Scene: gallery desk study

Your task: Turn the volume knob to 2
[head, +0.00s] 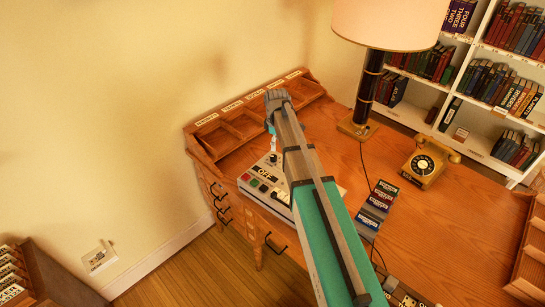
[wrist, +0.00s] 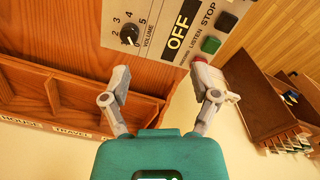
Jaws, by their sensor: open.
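The volume knob (wrist: 130,33) is a small black dial on a pale control panel (wrist: 172,15). The numbers 2 to 5 and the word VOLUME show around it in the wrist view. I cannot tell for sure which number it points at. In the head view the panel (head: 248,185) sits on the desk, partly behind my arm. My gripper (wrist: 160,70) is open and empty. In the wrist view its left finger is just below the knob and its right finger lies near the green button (wrist: 211,45). In the head view the gripper (head: 272,139) is above the panel's back edge.
The panel also has an OFF display (wrist: 180,37) and a red button (wrist: 226,21). A labelled wooden organizer (head: 222,134) stands behind it. A lamp (head: 365,95), a yellow telephone (head: 424,164) and small dark boxes (head: 377,202) stand to the right on the desk.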

